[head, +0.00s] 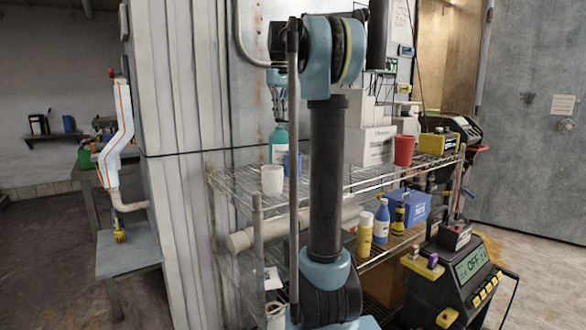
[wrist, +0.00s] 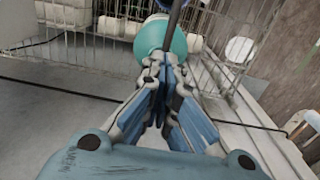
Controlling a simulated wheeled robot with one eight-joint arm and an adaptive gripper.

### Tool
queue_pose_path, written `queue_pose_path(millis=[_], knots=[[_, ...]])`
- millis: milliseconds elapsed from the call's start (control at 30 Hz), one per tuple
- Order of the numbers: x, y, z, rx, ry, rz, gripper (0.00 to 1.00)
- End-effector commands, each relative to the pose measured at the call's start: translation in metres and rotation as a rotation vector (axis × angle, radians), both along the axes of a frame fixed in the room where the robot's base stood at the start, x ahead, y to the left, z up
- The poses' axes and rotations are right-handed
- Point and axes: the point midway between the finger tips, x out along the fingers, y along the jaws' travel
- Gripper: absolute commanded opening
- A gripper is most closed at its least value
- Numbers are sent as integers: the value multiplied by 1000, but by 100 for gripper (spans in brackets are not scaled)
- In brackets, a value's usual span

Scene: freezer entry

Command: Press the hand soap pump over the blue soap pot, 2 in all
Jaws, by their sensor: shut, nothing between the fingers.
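The hand soap pump bottle (head: 278,146), teal with a white label, stands upright on the wire shelf in the head view. The blue soap pot (head: 287,163) is beside it on the right, partly hidden by the bottle and my arm. My gripper (head: 280,117) is above the bottle and points down. In the wrist view my gripper (wrist: 166,68) is shut with nothing between the fingers. The teal bottle (wrist: 160,38) lies just beyond the fingertips, and a dark thin rod crosses in front of it. I cannot tell whether the fingertips touch the pump.
A white cup (head: 272,180) stands on the shelf in front of the bottle. A red cup (head: 404,150), white boxes (head: 370,146) and a yellow device (head: 437,144) stand farther right. Bottles and a blue box (head: 405,205) fill the lower shelf. A ribbed wall (head: 190,100) rises left of the shelf.

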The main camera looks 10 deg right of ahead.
Motion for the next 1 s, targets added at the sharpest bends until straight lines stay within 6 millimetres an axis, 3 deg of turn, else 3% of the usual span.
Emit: queue_pose_path(millis=[367,1000], knots=[[0,0,2,0,0,0,0],[0,0,32,0,0,0,0]])
